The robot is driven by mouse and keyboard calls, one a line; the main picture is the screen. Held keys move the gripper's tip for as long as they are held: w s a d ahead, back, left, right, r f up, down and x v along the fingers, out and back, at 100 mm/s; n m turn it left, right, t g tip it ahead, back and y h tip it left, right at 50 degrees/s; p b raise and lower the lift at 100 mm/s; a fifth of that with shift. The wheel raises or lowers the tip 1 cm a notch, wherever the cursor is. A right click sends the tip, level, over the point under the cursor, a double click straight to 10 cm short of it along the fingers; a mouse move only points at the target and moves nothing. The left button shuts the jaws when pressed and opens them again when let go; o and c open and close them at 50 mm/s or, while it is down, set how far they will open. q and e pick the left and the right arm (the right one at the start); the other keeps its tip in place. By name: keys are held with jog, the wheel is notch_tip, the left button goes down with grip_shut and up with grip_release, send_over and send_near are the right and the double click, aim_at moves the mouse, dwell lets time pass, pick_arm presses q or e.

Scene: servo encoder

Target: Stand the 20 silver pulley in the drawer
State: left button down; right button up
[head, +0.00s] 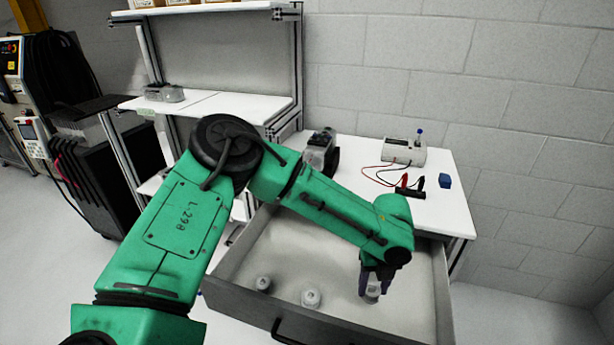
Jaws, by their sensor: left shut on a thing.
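The drawer (240,317) is pulled open below the white table, with a dark front and a pale inside. Two small silver pulleys stand in it, one at the left (263,284) and one in the middle (311,298). My left gripper (372,288) points down inside the drawer's outline at the right. It is shut on a silver pulley (372,292), which looks upright at or near the drawer floor. I cannot tell whether it touches the floor. Any number on the pulleys is too small to read. My right gripper is not in view.
The white table (440,212) behind holds a meter box (404,152) with red and black leads, a small blue block (445,181) and a dark grey device (320,152). A shelf unit stands at the back left. The drawer floor between the pulleys is clear.

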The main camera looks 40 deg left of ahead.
pick_arm(q)
jog(key=shift+f+b, duration=5.5)
jog(key=shift+f, duration=0.35)
jog(key=shift+f+b, duration=1.4)
jog(key=shift+f, duration=0.05)
jog(key=shift+c, duration=1.3)
grip_release()
jog(key=shift+r, duration=0.1)
notch_tip(320, 180, up, 14)
jog(key=shift+r+p, duration=0.25)
jog(key=shift+p, duration=0.55)
